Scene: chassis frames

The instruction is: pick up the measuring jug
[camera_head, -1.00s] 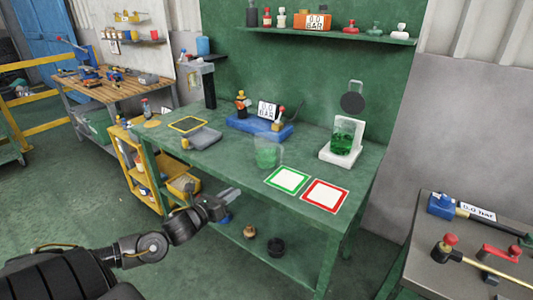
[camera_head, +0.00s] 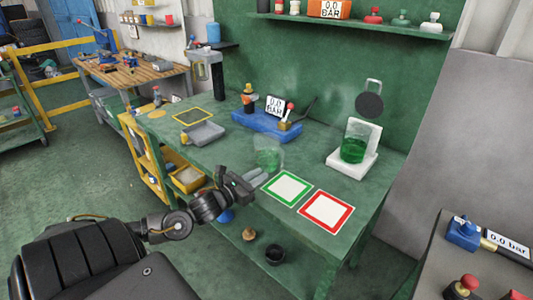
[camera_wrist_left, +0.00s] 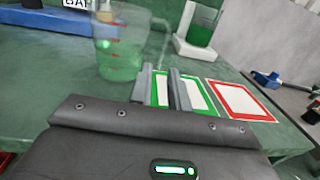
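My right gripper is out of view.
A glass of green liquid (camera_head: 353,150) stands on a white stand (camera_head: 342,166). A green-bordered card (camera_head: 287,188) and red-bordered card (camera_head: 326,211) lie flat right of the jug.

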